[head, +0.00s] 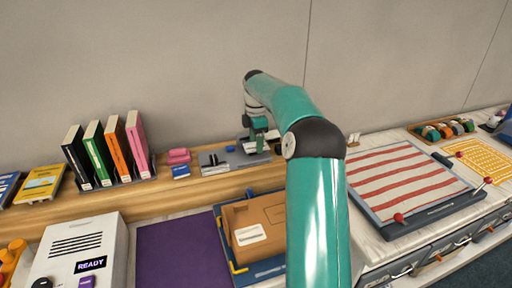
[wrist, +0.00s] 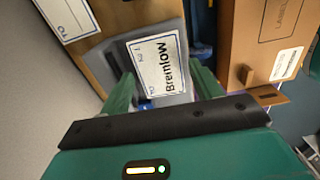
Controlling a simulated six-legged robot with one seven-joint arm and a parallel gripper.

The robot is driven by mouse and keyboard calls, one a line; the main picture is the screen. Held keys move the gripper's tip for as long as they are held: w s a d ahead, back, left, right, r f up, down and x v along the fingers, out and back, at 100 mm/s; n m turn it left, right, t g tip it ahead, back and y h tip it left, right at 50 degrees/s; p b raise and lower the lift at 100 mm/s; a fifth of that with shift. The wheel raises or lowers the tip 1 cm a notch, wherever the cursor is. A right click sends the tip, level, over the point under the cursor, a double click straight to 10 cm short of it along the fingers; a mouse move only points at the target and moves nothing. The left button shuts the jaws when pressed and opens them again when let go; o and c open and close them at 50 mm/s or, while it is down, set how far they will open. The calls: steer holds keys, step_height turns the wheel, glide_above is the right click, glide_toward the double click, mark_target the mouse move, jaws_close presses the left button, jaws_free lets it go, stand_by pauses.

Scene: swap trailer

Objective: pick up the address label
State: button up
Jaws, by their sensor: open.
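The address label (wrist: 157,66) is a white card with a thin blue border, printed "Bremlow", in the middle of the wrist view. It appears over a grey surface, with a finger of my gripper (wrist: 160,78) on either side. My gripper is open, and I cannot tell whether the fingers touch the card. In the head view my gripper (head: 258,143) is low over the wooden shelf, by the right end of a grey tray (head: 214,168). The label is not clear there, behind my gripper and arm.
Another white card (wrist: 68,14) lies at the wrist view's upper left. A brown box (head: 266,218) with its own white label (head: 250,234) sits in a blue tray below the shelf. Upright binders (head: 108,148) stand left; a striped board (head: 405,183) lies right. The wall is close behind.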

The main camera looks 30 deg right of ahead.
steer(key=c, duration=0.7)
steer(key=shift+c, duration=0.2)
